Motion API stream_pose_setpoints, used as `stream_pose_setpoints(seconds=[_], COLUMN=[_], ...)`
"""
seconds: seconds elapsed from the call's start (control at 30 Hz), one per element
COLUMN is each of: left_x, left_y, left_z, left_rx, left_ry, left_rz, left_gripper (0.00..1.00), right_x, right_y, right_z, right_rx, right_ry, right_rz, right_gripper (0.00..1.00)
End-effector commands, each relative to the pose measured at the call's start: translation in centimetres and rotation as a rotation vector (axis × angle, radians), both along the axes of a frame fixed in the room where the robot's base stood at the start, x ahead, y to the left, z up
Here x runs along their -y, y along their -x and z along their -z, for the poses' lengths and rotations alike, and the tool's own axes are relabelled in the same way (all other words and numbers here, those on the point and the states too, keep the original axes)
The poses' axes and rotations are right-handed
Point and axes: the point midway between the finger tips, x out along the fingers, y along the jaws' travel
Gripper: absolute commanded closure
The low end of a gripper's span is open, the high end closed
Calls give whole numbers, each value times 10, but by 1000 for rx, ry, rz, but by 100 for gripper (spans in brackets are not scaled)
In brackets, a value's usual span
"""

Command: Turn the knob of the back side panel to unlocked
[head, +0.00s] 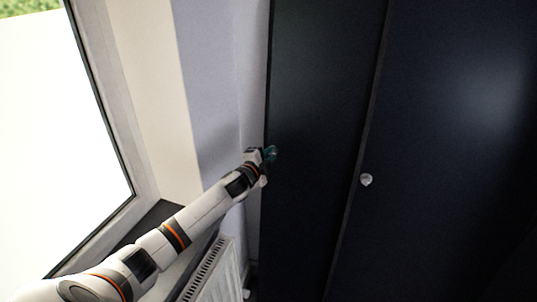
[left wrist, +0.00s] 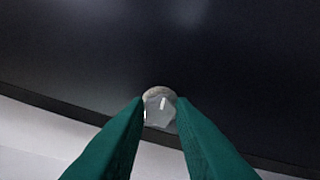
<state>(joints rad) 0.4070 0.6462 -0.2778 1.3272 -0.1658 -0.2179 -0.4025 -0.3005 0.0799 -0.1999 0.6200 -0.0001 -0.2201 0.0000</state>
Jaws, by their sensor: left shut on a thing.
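My left gripper (head: 271,153) reaches the left edge of a narrow dark panel (head: 315,140) in the head view. In the left wrist view its two green fingers (left wrist: 159,108) stand on either side of a small pale, round knob (left wrist: 159,93) on the dark panel surface (left wrist: 150,45). The fingers are shut on this knob. The gripper hides most of it in the head view, and which way the knob is turned I cannot tell. My right gripper is not in view.
A second pale knob (head: 366,180) sits on the wider dark panel (head: 455,150) to the right. A window frame (head: 108,120), a sill and a white radiator (head: 212,275) are at the left, close to my left arm. A pale wall borders the panel.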

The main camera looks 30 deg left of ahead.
Motion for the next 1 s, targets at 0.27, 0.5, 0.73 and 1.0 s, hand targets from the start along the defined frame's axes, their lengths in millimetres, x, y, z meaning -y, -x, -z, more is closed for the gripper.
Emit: stream_pose_setpoints(seconds=[0.27,0.5,0.73,1.0], left_x=[0,0,0,0], left_y=[0,0,0,0], left_z=[1,1,1,0], left_rx=[-12,-12,-12,-10], left_ry=[-40,-42,-41,-39], left_rz=[5,6,5,6], left_gripper=[100,100,58,56], right_x=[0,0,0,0], right_y=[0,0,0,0], right_z=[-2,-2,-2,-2], right_rx=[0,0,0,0], right_ry=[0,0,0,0], right_rz=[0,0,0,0], right_gripper=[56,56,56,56])
